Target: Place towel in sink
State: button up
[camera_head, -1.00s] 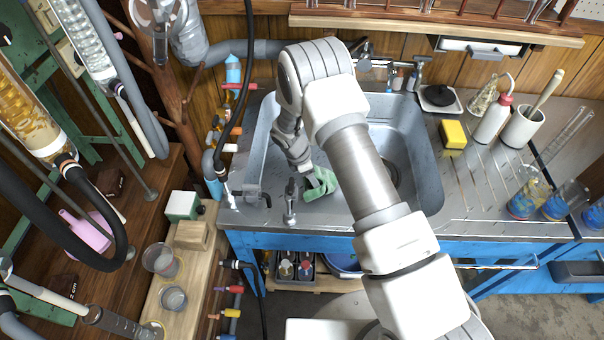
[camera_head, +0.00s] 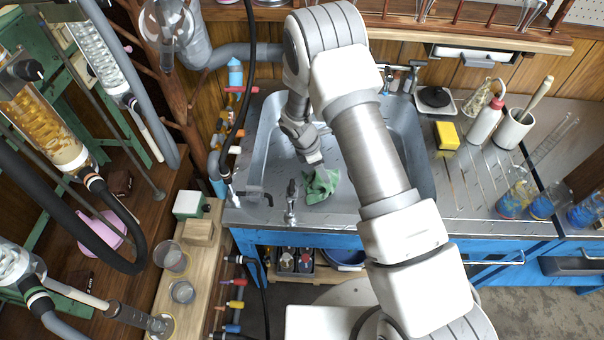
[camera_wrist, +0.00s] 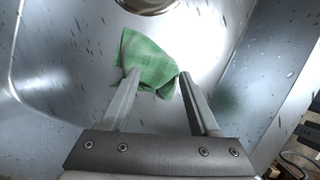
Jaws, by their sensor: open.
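The green towel (camera_head: 321,186) lies crumpled inside the metal sink (camera_head: 262,150), near its front wall, in the head view. In the wrist view the towel (camera_wrist: 148,62) rests on the sink floor, just beyond my fingertips. My gripper (camera_wrist: 158,72) is open, with its two fingers apart and pointing at the towel. In the head view my gripper (camera_head: 314,160) is inside the sink area, just above and behind the towel. Nothing shows held between the fingers. My arm hides the middle of the sink in the head view.
A tap (camera_head: 291,200) stands at the sink's front edge. A yellow sponge (camera_head: 447,135), a red-capped bottle (camera_head: 485,122) and a white mortar (camera_head: 514,128) stand on the right counter. Glass tubing and hoses crowd the left side. The drain (camera_wrist: 148,4) shows in the wrist view.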

jog(key=shift+w+a, duration=0.1)
jog(key=c, duration=0.4)
jog(key=shift+w+a+r, duration=0.1)
jog(key=shift+w+a, duration=0.9)
jog(key=shift+a, duration=0.1)
grip_shut()
notch_tip(320, 180, down, 3)
jog(key=shift+w+a+r, duration=0.1)
jog(key=shift+a+r, duration=0.05)
notch_tip(320, 180, down, 8)
jog(key=b, duration=0.6)
jog(key=shift+b, duration=0.35)
notch_tip(320, 180, up, 9)
jog(key=p, duration=0.5)
jog(key=shift+r+p, duration=0.2)
jog(key=shift+p, duration=0.2)
